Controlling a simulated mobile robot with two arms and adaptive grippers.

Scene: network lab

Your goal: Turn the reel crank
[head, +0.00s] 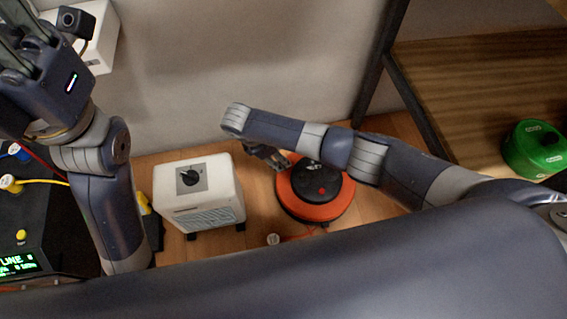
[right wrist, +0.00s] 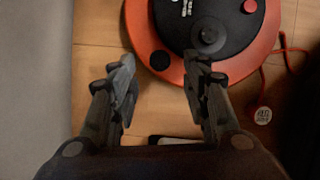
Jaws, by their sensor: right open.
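The reel (head: 338,207) is a round orange-red drum with a black top, lying on the wooden floor beneath my right forearm. In the right wrist view the reel (right wrist: 262,45) fills the top right. A round black knob (right wrist: 208,36), which looks like the crank handle, stands on its black top near the rim. My right gripper (right wrist: 158,72) is open and empty. Its right fingertip is just below the knob and overlaps the rim in the picture; contact cannot be told. Its left fingertip is over bare floor. My left gripper (head: 22,28) is raised at the upper left, far from the reel.
A white box with a black dial (head: 200,200) stands left of the reel. A red cord (right wrist: 284,70) with a round tag (right wrist: 262,115) leaves the reel. A wooden shelf (head: 480,80) holds a green reel (head: 535,150) at right. The wall (head: 240,60) is close behind.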

